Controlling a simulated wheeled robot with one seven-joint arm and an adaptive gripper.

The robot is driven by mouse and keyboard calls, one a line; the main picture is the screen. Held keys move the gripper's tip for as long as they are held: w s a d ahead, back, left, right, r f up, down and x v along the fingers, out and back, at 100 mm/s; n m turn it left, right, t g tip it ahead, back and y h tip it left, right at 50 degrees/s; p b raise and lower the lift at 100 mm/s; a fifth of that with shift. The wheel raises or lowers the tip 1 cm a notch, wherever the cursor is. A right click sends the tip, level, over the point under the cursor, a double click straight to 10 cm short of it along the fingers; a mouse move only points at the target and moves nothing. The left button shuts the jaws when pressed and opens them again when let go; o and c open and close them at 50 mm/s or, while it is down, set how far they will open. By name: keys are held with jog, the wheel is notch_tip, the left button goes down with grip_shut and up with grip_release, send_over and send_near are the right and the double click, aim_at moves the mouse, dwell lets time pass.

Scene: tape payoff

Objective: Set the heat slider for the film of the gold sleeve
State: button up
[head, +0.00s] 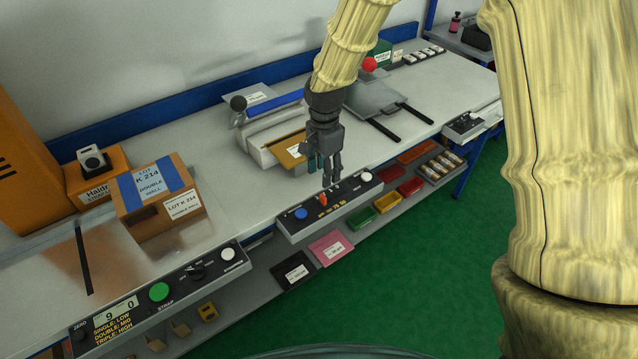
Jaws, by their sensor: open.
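The gold sleeve (283,157) lies on the bench at the sealer (268,131), with a white label on it. My gripper hides part of its right end. The heat control panel (290,232) is on the bench's front edge. It carries a blue button (301,213), a small orange slider knob (323,199) above a row of yellow marks (330,208), and a white button (367,177). My gripper (331,182) is open and points down, just above and behind the orange knob. I cannot tell whether it touches the knob. The mark lettering is too small to read.
A strapping panel (160,291) with a green button is at the lower left, below a taped carton (155,197). A grey plate with a red-knobbed lever (369,64) stands at the right. Coloured bins (388,202) and pink and black packs (331,247) sit on the lower shelf.

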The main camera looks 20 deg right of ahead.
aim_at(323, 196)
jog(key=shift+w+a+f, duration=0.1)
jog(key=shift+w+f, duration=0.2)
jog(key=shift+f, duration=0.1)
jog(key=shift+s+f, duration=0.15)
jog(key=shift+f, duration=0.1)
jog(key=shift+f+p, duration=1.5)
jog(key=shift+f, duration=3.2)
grip_shut()
